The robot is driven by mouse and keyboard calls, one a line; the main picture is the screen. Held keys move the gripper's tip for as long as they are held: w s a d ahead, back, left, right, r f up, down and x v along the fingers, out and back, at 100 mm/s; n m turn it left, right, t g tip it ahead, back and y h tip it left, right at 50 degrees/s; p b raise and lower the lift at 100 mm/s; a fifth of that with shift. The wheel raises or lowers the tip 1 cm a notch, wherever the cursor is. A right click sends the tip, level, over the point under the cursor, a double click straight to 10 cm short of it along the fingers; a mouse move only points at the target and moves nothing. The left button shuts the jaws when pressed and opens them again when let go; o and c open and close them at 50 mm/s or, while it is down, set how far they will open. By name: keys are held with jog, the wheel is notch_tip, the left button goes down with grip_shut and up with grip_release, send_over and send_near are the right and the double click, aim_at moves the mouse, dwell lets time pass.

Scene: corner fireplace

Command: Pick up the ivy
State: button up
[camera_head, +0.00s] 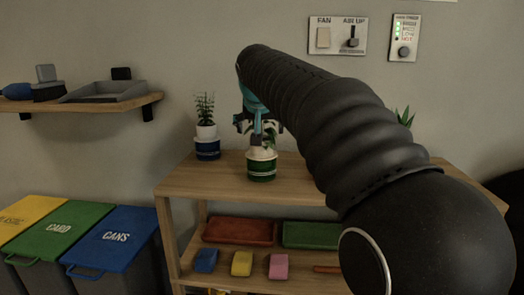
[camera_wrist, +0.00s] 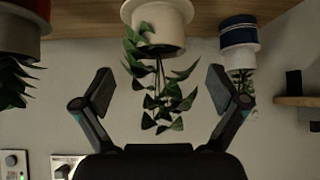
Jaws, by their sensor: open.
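The ivy (camera_wrist: 160,100) has pointed green leaves and grows from a white pot (camera_wrist: 160,22). In the head view its pot, white above a green band (camera_head: 262,168), stands on the wooden shelf unit's top, and my arm and gripper hide most of its leaves. My gripper (camera_head: 260,128) is over this pot in the head view. In the wrist view, which is upside down, my gripper (camera_wrist: 160,92) is open, with one finger on each side of the leaves. No finger clearly touches the plant.
A feathery plant in a white and blue pot (camera_head: 207,145) stands left of the ivy. A spiky plant (camera_head: 405,117) is at the right, partly behind my arm. Bins (camera_head: 115,240) stand at lower left, below a wall shelf (camera_head: 80,104). Wall switches (camera_head: 338,36) are above.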

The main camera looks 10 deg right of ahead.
jog(key=shift+x, duration=2.4)
jog(key=shift+s+f, duration=0.15)
jog(key=shift+s, duration=0.05)
jog(key=c, duration=1.4)
